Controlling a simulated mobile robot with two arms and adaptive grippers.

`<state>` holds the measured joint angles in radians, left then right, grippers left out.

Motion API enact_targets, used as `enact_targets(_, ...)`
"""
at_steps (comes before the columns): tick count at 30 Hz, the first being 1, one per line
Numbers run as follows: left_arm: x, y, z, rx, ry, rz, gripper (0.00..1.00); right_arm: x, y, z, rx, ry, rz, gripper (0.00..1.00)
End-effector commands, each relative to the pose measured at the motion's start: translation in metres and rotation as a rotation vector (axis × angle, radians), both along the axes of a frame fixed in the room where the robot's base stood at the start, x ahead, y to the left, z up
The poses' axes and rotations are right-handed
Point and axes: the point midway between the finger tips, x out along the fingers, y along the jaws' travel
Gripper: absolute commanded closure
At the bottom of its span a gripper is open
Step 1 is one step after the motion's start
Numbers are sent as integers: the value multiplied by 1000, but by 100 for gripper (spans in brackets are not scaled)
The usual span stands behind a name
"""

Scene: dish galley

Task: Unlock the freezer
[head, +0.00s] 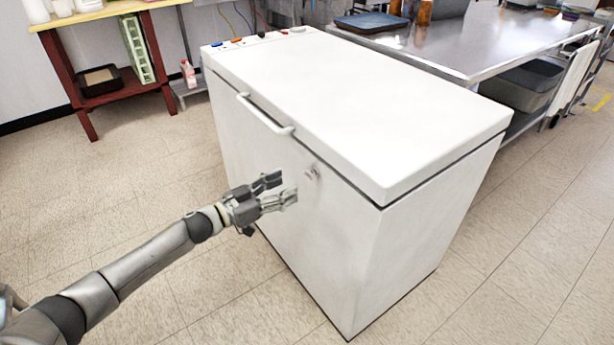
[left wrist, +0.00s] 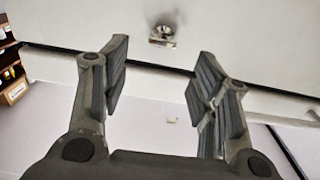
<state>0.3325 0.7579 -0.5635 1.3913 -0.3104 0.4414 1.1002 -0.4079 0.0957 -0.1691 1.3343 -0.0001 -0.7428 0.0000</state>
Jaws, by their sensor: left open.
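The freezer (head: 365,110) is a white chest with its lid down and a white bar handle (head: 265,115) on the front. A small metallic fitting, which looks like the lock (head: 311,172), sits on the front face below the lid seam. A small metal piece that seems to be the same lock (left wrist: 162,38) shows at the top middle of the left wrist view. My left gripper (head: 280,190) is open and empty in front of the freezer, just left of the lock and apart from it. Its two fingers (left wrist: 160,85) are spread in the left wrist view. My right gripper is not in view.
A steel table (head: 455,40) with grey tubs stands behind the freezer on the right. A red-legged wooden shelf stand (head: 95,60) is at the back left. Small coloured items lie on the freezer's far left end. The tiled floor (head: 130,190) at the left is clear.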

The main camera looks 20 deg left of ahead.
Motion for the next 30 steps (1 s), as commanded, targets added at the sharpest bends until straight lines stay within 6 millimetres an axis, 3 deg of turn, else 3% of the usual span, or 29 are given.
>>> enact_targets(6, 33, -26, 0, -3, -2, 1, 45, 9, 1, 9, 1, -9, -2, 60)
enact_targets(12, 54, -40, -1, 0, 0, 3, 45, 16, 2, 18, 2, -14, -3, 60)
enact_targets(24, 60, -45, -1, 0, 1, 3, 45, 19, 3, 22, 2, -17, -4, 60)
enact_targets(30, 59, -45, -1, 0, 1, 3, 69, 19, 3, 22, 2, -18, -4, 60)
